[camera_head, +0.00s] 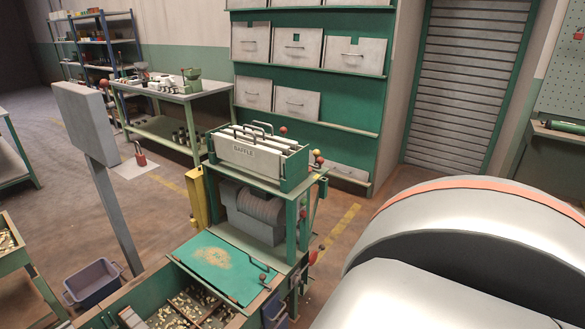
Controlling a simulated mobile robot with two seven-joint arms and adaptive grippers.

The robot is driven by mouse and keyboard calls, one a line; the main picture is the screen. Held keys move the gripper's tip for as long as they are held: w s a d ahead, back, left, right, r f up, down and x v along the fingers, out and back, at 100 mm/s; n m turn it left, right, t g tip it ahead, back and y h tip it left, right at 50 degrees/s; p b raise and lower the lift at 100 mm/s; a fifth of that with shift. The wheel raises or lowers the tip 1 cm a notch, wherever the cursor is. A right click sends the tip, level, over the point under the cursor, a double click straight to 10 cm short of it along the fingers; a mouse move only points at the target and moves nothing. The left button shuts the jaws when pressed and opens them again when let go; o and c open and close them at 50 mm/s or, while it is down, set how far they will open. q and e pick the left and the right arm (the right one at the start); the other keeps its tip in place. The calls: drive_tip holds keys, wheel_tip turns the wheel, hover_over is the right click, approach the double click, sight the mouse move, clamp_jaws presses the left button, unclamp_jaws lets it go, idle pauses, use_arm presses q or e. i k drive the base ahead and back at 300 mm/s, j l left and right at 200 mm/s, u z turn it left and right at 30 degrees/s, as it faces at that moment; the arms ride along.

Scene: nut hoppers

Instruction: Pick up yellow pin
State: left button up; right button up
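I cannot make out a yellow pin with certainty. A yellow upright bar or housing (197,197) is fixed at the left side of the green machine (303,212). Small red and yellowish knobs (318,156) show at the machine's upper right, too small to tell apart. Neither gripper is in view. A large white-grey rounded arm part of mine with an orange-red band fills the lower right and hides what is behind it.
A rack marked BAFFLE (246,156) tops the machine. Below it are a green lid (222,265) and a bin of nuts (190,312). A grey post with a panel (88,122) and a blue crate (95,283) stand left. Drawers (270,41) line the back wall.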

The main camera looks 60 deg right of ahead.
sight(316, 152)
drive_tip(key=z, duration=1.95)
drive_tip(key=i+l+u, duration=0.15)
drive_tip(key=u, duration=0.25)
drive_tip(key=i+l+u, duration=0.1)
drive_tip(key=u, duration=0.35)
drive_tip(key=l+u, duration=0.25)
drive_tip(key=u, duration=0.15)
drive_tip(key=i+l+u, duration=0.1)
drive_tip(key=l+u, duration=0.15)
drive_tip(key=l, duration=0.25)
drive_tip(key=i+l+u, duration=0.2)
drive_tip(key=l, duration=0.3)
drive_tip(key=l+u, duration=0.15)
drive_tip(key=l, duration=0.85)
drive_tip(key=l+u, duration=0.15)
drive_tip(key=l, duration=0.8)
drive_tip(key=k, duration=0.05)
